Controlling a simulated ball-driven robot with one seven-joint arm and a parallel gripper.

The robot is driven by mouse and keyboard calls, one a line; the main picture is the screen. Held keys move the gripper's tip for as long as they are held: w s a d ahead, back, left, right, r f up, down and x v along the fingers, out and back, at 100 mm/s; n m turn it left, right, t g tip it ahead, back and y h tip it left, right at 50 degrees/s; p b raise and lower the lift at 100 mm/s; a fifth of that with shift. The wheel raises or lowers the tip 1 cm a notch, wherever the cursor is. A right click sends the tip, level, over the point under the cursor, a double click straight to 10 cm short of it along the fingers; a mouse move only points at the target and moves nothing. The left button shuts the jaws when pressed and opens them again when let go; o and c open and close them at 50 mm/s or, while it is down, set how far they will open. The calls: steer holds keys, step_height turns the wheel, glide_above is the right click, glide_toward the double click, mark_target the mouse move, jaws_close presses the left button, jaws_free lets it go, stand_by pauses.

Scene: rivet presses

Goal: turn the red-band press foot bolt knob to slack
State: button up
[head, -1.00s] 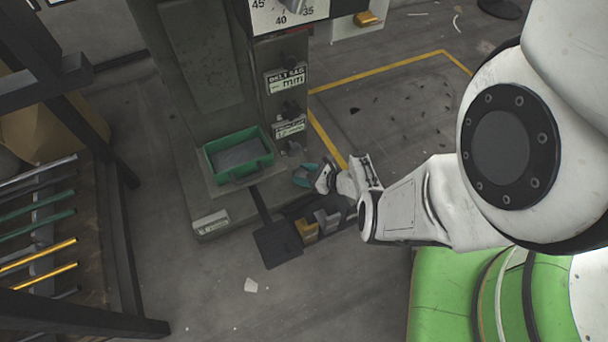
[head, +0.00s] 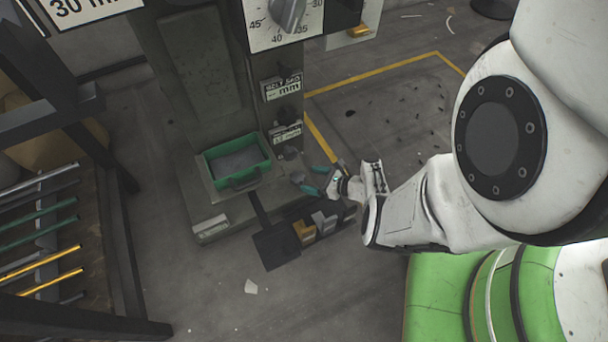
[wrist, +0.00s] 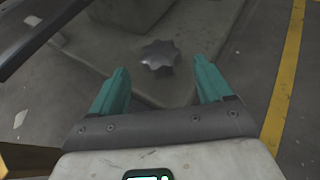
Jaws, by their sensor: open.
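A grey star-shaped knob (wrist: 160,57) sits on the corner of the press's foot plate (wrist: 95,35) in the wrist view. My gripper (wrist: 162,82) is open, with its two teal fingers apart. The knob shows beyond the fingertips, roughly centred between them, and nothing is held. In the head view my gripper (head: 314,181) is low beside the right side of the press foot (head: 210,225). No red band shows on the visible part of the press.
A green tray (head: 237,180) stands on the press foot. A rack of rods (head: 40,225) is at left. Open floor with a yellow line lies to the right.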

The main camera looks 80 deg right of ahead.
steer(key=p+v, duration=0.1)
steer(key=v, duration=0.4)
steer(key=shift+s+a+p, duration=0.1)
steer(key=shift+s+p, duration=0.2)
stand_by(0.4)
